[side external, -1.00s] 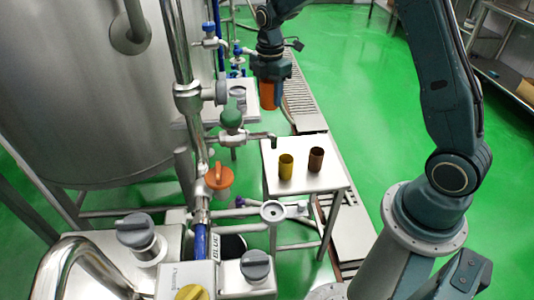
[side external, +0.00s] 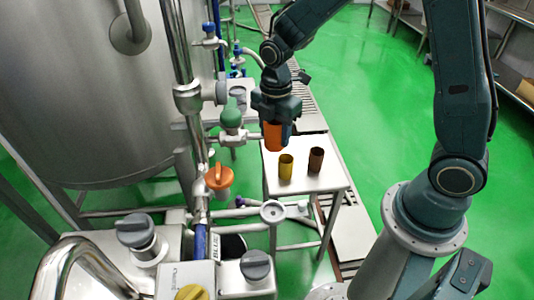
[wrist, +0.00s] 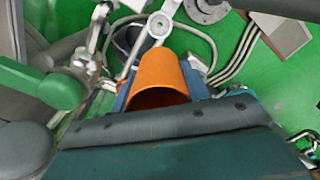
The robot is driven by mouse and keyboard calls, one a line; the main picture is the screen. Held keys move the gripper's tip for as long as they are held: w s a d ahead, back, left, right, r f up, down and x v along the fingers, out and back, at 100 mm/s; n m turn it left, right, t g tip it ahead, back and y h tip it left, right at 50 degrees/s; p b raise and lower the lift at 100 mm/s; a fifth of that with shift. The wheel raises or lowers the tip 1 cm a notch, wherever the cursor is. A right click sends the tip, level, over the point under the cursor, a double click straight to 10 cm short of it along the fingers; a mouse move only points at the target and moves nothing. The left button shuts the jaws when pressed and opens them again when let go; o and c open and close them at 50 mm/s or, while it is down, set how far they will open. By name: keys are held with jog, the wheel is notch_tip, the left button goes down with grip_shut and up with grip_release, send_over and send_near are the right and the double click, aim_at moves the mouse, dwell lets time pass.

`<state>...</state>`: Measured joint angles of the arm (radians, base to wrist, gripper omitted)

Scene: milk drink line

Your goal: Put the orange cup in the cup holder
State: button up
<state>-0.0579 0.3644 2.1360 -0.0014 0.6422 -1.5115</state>
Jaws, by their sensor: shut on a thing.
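My gripper (side external: 276,119) is shut on the orange cup (side external: 273,138) and holds it above the far left part of the small white table (side external: 330,183). The cup hangs below the jaws and looks roughly upright in the side view. In the wrist view the orange cup (wrist: 162,72) sits between the blue fingers of my gripper (wrist: 163,88). The cup holder, a round metal ring (side external: 272,211), is on a bracket nearer the side camera, apart from the cup. In the wrist view the ring (wrist: 159,24) shows beyond the cup.
A yellow cup (side external: 286,168) and a brown cup (side external: 316,160) stand on the table, close to the held cup. A green-handled valve (side external: 231,120) and an orange-handled valve (side external: 218,176) rise along the pipes at left. Green floor (side external: 370,100) lies open to the right.

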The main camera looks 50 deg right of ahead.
send_over(273, 213)
notch_tip(273, 213, down, 10)
jog(key=shift+r, duration=0.25)
jog(key=shift+s+a+f, duration=0.1)
notch_tip(273, 213, down, 16)
jog(key=shift+r, duration=0.1)
dwell(0.8)
jog(key=shift+f, duration=0.2)
jog(key=shift+f, duration=1.75)
jog(key=shift+f, duration=0.2)
